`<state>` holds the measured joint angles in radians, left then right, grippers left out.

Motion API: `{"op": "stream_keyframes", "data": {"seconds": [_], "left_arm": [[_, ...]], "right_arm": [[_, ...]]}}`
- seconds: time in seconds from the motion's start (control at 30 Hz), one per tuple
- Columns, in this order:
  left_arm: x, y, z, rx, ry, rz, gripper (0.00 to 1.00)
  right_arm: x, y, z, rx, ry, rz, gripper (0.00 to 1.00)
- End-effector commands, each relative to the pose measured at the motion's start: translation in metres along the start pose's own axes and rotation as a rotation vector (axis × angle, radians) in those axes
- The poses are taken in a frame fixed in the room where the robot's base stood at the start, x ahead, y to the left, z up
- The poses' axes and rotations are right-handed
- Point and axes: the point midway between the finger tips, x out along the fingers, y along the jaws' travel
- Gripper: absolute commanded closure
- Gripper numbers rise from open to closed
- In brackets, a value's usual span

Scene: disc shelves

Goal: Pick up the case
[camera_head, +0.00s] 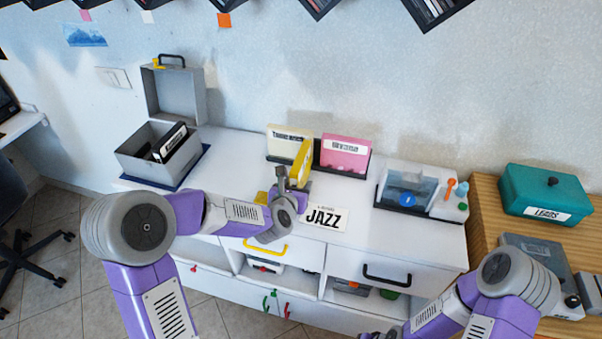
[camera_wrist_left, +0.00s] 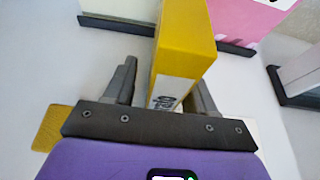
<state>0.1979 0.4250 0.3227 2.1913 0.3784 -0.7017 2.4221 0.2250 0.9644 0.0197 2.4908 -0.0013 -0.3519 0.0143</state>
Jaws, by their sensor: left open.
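A yellow case (camera_head: 303,160) stands upright on the white cabinet, in front of the cream and pink cases. My left gripper (camera_head: 291,180) is open at its near side. In the left wrist view the yellow case (camera_wrist_left: 184,50) reaches between the two open fingers (camera_wrist_left: 163,88), closer to the right finger. A gap shows on the left; whether the right finger touches it I cannot tell. A white label with dark letters is on its near end. My right gripper shows only as a sliver at the bottom edge of the head view, its fingers unclear.
A cream case (camera_head: 288,135) and a pink case (camera_head: 345,152) stand in dark holders behind. A JAZZ card (camera_head: 325,217) lies at the right. An open grey box (camera_head: 160,150) stands left, a clear bin (camera_head: 408,186) right. A teal box (camera_head: 546,192) sits on the wooden table.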

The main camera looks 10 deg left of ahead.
Motion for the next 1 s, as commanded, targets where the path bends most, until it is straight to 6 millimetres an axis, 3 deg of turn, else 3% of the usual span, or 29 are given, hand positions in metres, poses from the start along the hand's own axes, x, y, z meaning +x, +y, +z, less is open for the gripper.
{"op": "stream_keyframes", "data": {"seconds": [0.2,0.57,1.0], "left_arm": [[0.001,0.0,0.001,0.001,-0.001,0.0,0.45],[0.0,0.0,0.0,0.0,0.0,0.0,1.0],[-0.003,0.0,0.011,0.001,-0.003,0.001,1.0]], "right_arm": [[0.0,0.0,0.0,0.0,0.0,0.0,0.64],[0.0,0.0,0.0,0.0,0.0,0.0,0.64],[-0.004,-0.002,0.0,0.0,0.0,0.0,0.64]]}}
